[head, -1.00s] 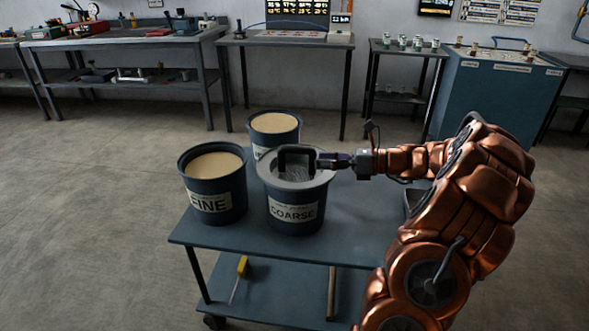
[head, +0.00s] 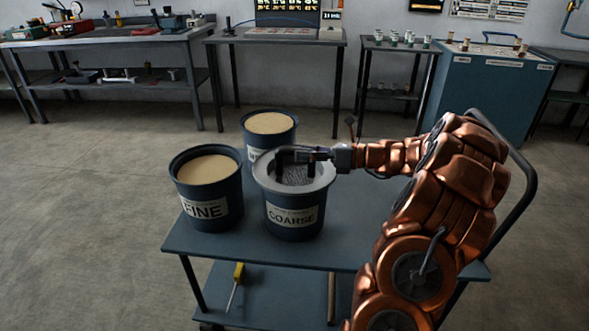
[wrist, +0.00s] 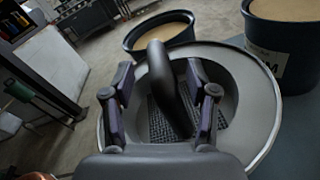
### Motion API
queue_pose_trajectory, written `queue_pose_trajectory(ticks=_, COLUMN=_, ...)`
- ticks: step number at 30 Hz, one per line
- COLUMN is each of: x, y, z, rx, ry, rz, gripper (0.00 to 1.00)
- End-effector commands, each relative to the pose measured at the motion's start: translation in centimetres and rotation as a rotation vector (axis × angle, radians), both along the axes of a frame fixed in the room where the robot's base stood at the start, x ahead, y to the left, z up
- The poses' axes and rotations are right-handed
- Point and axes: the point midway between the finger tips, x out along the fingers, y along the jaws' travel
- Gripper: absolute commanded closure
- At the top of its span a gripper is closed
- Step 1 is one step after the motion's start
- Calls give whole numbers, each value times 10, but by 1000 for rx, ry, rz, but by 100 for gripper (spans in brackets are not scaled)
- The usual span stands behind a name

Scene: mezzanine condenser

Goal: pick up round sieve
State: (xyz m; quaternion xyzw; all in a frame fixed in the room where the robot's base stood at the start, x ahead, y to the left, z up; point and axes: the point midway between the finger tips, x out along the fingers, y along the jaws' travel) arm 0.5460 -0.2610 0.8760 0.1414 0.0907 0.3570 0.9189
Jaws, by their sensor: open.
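The round sieve (head: 322,178) sits in the top of the bucket labelled COARSE (head: 293,216). It has a wide pale grey rim, a dark mesh in the middle and a thick black arched handle. In the wrist view the sieve (wrist: 250,88) fills the middle, with its handle (wrist: 172,88) rising towards me. My gripper (wrist: 162,92) is open, with one finger on each side of the handle. Whether the fingers touch it cannot be told. In the head view my gripper (head: 303,155) is level with the handle, above the mesh.
A bucket labelled FINE (head: 207,196) with tan sand stands close at left. Another sand-filled bucket (head: 268,128) stands behind. All stand on a blue-grey cart (head: 240,248); a yellow-handled tool (head: 238,273) lies on its lower shelf. Benches line the back wall.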

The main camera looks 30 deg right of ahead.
Motion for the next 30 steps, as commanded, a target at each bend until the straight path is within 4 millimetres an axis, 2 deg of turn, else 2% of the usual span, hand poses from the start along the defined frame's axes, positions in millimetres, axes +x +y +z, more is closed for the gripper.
queue_pose_trajectory(ticks=1, x=4, y=8, z=-1, rx=-1, ry=1, rz=5, gripper=42)
queue_pose_trajectory(ticks=6, x=18, y=20, z=-1, rx=-2, ry=-1, rz=2, gripper=42)
queue_pose_trajectory(ticks=16, x=22, y=24, z=0, rx=-3, ry=-1, rz=3, gripper=43)
queue_pose_trajectory(ticks=30, x=22, y=24, z=-1, rx=-3, ry=-1, rz=3, gripper=92)
